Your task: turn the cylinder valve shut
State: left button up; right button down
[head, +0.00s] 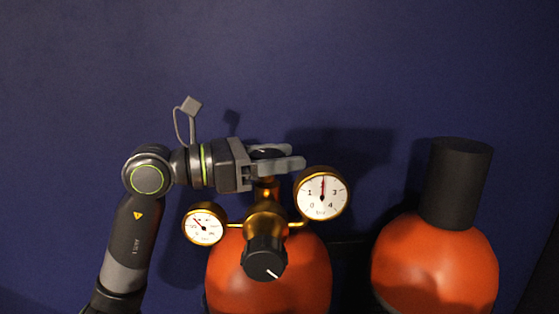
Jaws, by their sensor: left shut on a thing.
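An orange cylinder (230,277) stands at the lower middle of the head view, with a brass regulator (265,219) on top. My left gripper (290,157) reaches in from the left above the regulator. Its fingers are shut on the dark valve knob (267,153), which is mostly hidden between them. A black knob (264,259) with a white line faces me on the regulator's front. The right gauge (322,195) has its needle pointing nearly straight up. The smaller left gauge (204,224) has its needle toward the upper left. My right gripper is not in view.
A second orange cylinder (436,265) with a black cap (457,183) stands to the right, apart from the first. A dark blue wall (350,60) is behind everything. The space above the gripper is clear.

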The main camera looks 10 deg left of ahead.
pick_arm(q)
jog(key=m+g+b, duration=0.1)
jog(key=m+g+h+b, duration=0.1)
jog(key=g, duration=0.1)
jog(key=shift+s+f, duration=0.1)
jog(key=shift+f, duration=0.1)
jog(key=shift+s+d+m+g+h+b, duration=0.15)
jog(key=shift+m+g+h+b, duration=0.25)
jog(key=shift+m+g+b, duration=0.65)
jog(key=g, duration=0.1)
jog(key=m+g, duration=0.1)
jog(key=m+g+b, duration=0.1)
jog(key=g, duration=0.1)
jog(key=shift+s+r, duration=0.15)
jog(key=shift+s, duration=0.1)
jog(key=shift+s+m+g, duration=0.15)
jog(key=shift+m+g, duration=0.45)
jog(key=shift+g, duration=0.45)
jog(key=shift+s+m+g, duration=0.1)
jog(key=shift+m+g, duration=0.45)
jog(key=shift+g, duration=0.45)
jog(key=shift+y, duration=0.3)
jog(key=o, duration=1)
jog(key=shift+c, duration=0.2)
jog(key=shift+r+b, duration=0.15)
jog(key=shift+b, duration=0.15)
